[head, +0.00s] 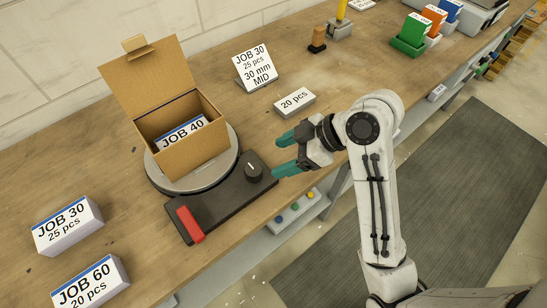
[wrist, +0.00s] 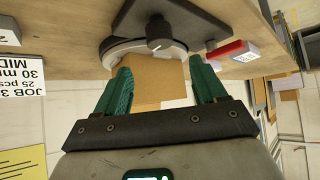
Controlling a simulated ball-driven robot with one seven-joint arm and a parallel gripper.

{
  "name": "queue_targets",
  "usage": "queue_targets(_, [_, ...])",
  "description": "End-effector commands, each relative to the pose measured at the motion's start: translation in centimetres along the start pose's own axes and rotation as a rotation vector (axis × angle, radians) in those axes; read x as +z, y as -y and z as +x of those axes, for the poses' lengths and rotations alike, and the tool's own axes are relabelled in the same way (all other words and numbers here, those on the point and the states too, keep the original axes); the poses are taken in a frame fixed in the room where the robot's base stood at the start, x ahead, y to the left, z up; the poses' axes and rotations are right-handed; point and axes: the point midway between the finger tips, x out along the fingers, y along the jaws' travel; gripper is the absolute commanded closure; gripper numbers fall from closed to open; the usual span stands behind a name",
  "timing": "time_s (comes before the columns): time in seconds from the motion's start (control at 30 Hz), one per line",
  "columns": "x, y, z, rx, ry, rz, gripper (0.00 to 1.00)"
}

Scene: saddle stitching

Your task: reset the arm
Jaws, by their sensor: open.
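My gripper (head: 286,153) is open and empty, with two teal fingers. In the head view it is over the front part of the bench, just right of the black device with a knob (head: 253,168). In the wrist view my gripper (wrist: 160,88) has its fingers apart, with the round plate and the cardboard box beyond them. My white arm reaches up from the lower right to the bench edge.
A red lever (head: 190,225) is at the device's front. Blocks marked JOB 30 (head: 67,225) and JOB 60 (head: 90,284) lie at lower left. A JOB 30 sign (head: 256,66) and a 20 pcs block (head: 295,102) are behind my gripper. Green holder (head: 410,35) is far right.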

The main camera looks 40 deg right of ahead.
Motion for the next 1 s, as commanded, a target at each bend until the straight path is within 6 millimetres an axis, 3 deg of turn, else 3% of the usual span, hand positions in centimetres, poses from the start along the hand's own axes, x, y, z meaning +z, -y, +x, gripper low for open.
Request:
queue_targets(0.67, [0.4, 0.2, -0.2, -0.001, 0.011, 0.013, 0.29])
queue_targets(0.77, [2.5, 1.1, 0.7, 0.005, 0.074, 0.104, 0.29])
queue_targets(1.0, [13.6, 6.5, 2.6, 0.141, 0.419, 0.527, 0.29])
